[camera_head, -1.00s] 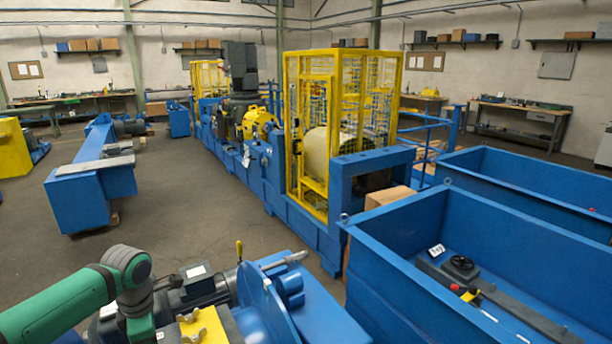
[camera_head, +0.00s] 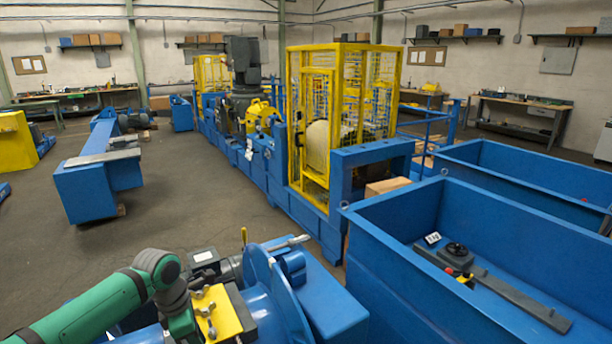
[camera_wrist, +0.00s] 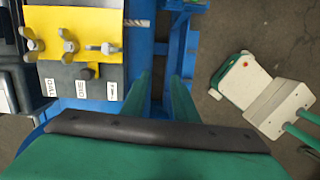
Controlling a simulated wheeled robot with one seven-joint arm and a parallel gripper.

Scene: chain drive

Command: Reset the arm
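My green arm with its grey joint reaches in at the lower left of the head view. In the wrist view my gripper (camera_wrist: 161,78) shows two green fingers standing apart, with nothing visible between them except blue frame parts beyond. The fingers lie to the right of a yellow plate (camera_wrist: 85,38) carrying wing nuts and a bolt above a dark labelled strip. The same yellow plate (camera_head: 228,312) shows in the head view, right beside my grey arm joint. The gripper itself is hidden in the head view.
A blue drive machine (camera_head: 325,305) fills the lower middle. A blue tank (camera_head: 520,240) with a dark bar and handwheel stands at the right. A yellow cage (camera_head: 345,110) stands behind. A blue bench (camera_head: 85,195) is at the left. Open floor (camera_head: 205,195) lies between.

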